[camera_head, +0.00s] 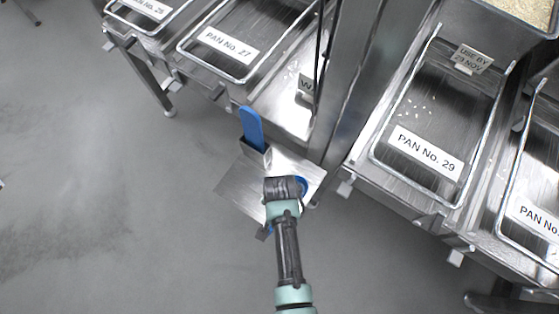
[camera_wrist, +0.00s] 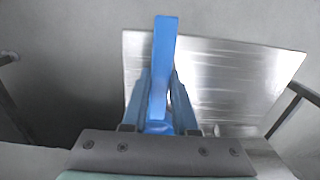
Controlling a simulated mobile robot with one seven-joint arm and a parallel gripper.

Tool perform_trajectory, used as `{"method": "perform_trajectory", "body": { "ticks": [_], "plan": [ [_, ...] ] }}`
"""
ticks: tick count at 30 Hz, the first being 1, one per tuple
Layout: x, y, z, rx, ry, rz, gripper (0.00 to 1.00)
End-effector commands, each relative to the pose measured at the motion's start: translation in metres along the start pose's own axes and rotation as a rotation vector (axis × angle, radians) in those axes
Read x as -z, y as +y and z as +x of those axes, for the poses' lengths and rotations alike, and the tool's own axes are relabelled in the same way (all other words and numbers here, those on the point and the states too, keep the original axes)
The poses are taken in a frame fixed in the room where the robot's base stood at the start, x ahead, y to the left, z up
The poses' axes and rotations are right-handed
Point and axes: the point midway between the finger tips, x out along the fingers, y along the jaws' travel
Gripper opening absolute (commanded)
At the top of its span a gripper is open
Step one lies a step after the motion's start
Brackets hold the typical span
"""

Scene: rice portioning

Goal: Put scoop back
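My gripper (camera_head: 286,190) points down over a bare metal plate (camera_head: 240,186) beside the pan rack. In the wrist view my gripper (camera_wrist: 160,88) has its blue fingers closed in on both sides of a blue handle, which I take as the scoop (camera_wrist: 164,45). The handle sticks out beyond the fingertips, and the scoop's bowl is hidden. The metal plate (camera_wrist: 225,75) also lies behind the handle in the wrist view.
A steel post (camera_head: 355,80) rises nearby. Open floor lies left.

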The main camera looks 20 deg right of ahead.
Motion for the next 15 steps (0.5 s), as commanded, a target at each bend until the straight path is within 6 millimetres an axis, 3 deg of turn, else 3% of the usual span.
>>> {"method": "perform_trajectory", "body": {
  "ticks": [1,5,15],
  "plan": [
    [0.0001,-0.0001,-0.0001,0.0,0.0,0.0,0.35],
    [0.0,-0.0001,-0.0002,0.0,0.0,0.0,0.56],
    [0.0001,-0.0001,-0.0051,0.0,0.0,0.0,0.56]
  ]
}}
